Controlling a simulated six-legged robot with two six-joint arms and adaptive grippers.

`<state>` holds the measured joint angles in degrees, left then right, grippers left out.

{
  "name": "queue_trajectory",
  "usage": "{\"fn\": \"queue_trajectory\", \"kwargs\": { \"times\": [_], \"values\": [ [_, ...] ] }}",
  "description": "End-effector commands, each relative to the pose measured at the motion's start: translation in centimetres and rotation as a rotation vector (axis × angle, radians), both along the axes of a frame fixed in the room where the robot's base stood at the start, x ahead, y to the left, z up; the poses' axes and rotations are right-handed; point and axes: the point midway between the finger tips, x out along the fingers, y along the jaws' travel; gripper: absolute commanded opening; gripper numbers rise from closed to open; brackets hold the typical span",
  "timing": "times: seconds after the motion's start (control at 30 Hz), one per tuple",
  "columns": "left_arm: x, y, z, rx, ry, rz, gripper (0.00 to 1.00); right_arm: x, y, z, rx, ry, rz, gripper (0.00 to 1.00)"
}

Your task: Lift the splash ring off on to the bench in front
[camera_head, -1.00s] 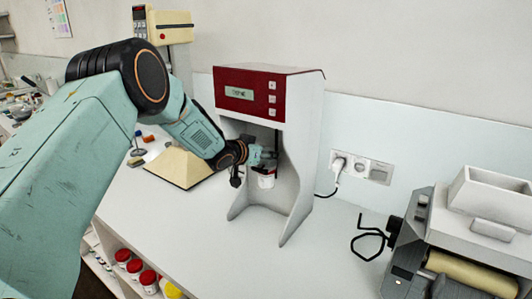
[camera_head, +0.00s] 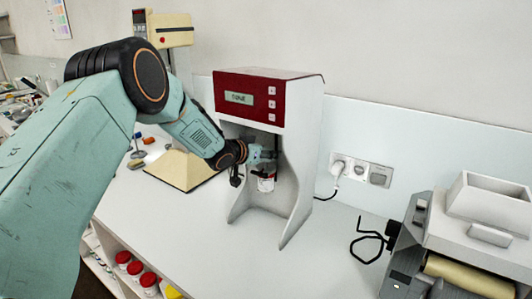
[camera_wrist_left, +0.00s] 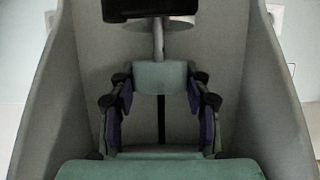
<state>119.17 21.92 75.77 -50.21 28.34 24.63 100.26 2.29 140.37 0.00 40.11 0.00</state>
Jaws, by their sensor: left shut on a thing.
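My left gripper (camera_head: 262,157) reaches from the left into the open bay of the mixer (camera_head: 300,150), under its red head. In the left wrist view my left gripper (camera_wrist_left: 160,85) is closed on a pale grey-green piece (camera_wrist_left: 160,77), which looks like the splash ring. A thin upright shaft (camera_wrist_left: 158,42) shows just above this piece. A small white pot (camera_head: 267,183) with a red band stands directly below the gripper in the head view. The gripper hides most of the ring there, and I cannot tell whether it is clear of the pot. My right gripper is not in view.
The mixer's side walls stand close on both sides of the gripper. The bench (camera_head: 215,225) in front is clear.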

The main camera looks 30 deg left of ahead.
Motion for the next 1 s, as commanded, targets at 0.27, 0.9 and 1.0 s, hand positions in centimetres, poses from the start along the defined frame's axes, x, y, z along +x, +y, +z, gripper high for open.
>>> {"fn": "queue_trajectory", "kwargs": {
  "times": [0.27,0.9,1.0],
  "values": [
    [0.0,0.0,1.2,0.0,0.0,0.0,0.19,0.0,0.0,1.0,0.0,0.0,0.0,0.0],
    [-0.2,0.1,1.9,-0.002,0.001,0.001,0.19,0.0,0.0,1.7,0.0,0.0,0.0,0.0],
    [-0.7,0.1,1.9,-0.002,0.002,0.001,0.19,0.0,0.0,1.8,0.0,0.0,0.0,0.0]
  ]
}}
